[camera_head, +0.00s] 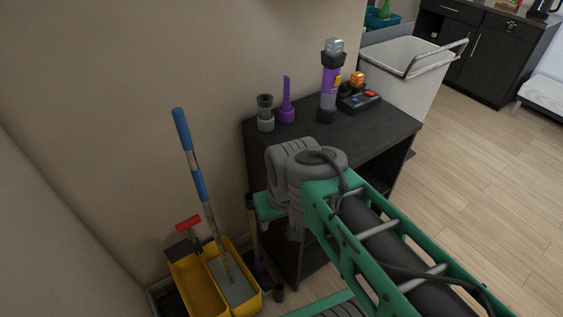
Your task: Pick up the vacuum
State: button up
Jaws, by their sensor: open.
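The vacuum (331,84), a purple and grey handheld unit with a yellow mark, stands upright on the dark cabinet (388,129), toward its back edge. Two loose pieces that look like its nozzles, one grey (265,113) and one purple (286,101), stand to its left. A dark tube with a purple floor head (262,266) stands on the floor left of the cabinet, partly hidden. My green and grey arm reaches in front of the cabinet and covers part of its front. My gripper's fingers do not show.
A black device with red, blue and orange parts (361,99) sits right of the vacuum. A yellow mop bucket (198,289) with a blue-handled mop (196,172) stands lower left. A white bin (407,62) stands behind the cabinet. Open wood floor (480,170) lies right.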

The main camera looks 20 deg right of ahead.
aim_at(332, 66)
jog(key=u, duration=0.5)
jog(key=k, duration=1.2)
jog(key=z, duration=0.4)
jog(key=i, duration=1.5)
jog(key=u, duration=0.75)
